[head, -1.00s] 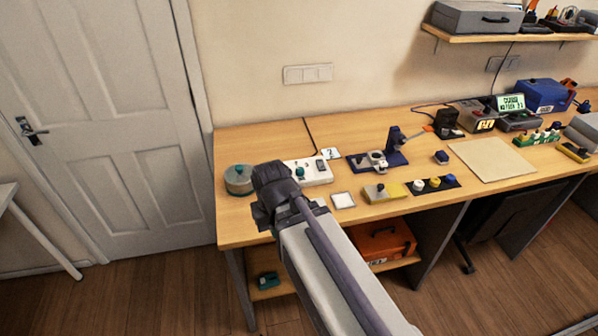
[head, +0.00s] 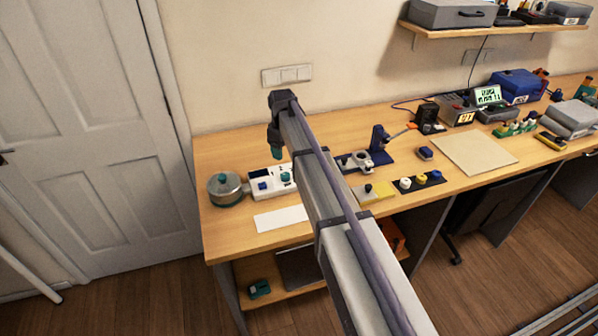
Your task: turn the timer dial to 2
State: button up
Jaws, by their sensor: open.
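A white panel (head: 256,193) lies near the left end of the bench, with a blue knob (head: 262,186) and a teal knob (head: 286,176) on it. I cannot tell which of these is the timer dial, and no scale marks are readable. My gripper (head: 277,151) points down above the back edge of the panel, seemingly apart from it and holding nothing visible. Its fingers are small and mostly hidden in this view. My arm covers the bench to the right of the panel.
A white sheet (head: 281,219) lies in front of the panel. Right of my arm are a blue stand (head: 378,148), a strip with several knobs (head: 420,183) and a beige mat (head: 474,153). The wall and switches (head: 286,75) are behind. The bench's front left corner is clear.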

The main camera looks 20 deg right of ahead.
aim_at(284, 174)
notch_tip(284, 174, down, 11)
jog(key=b, duration=1.1)
jog(key=shift+f, duration=0.1)
jog(key=shift+r, duration=0.2)
jog(key=c, duration=0.9)
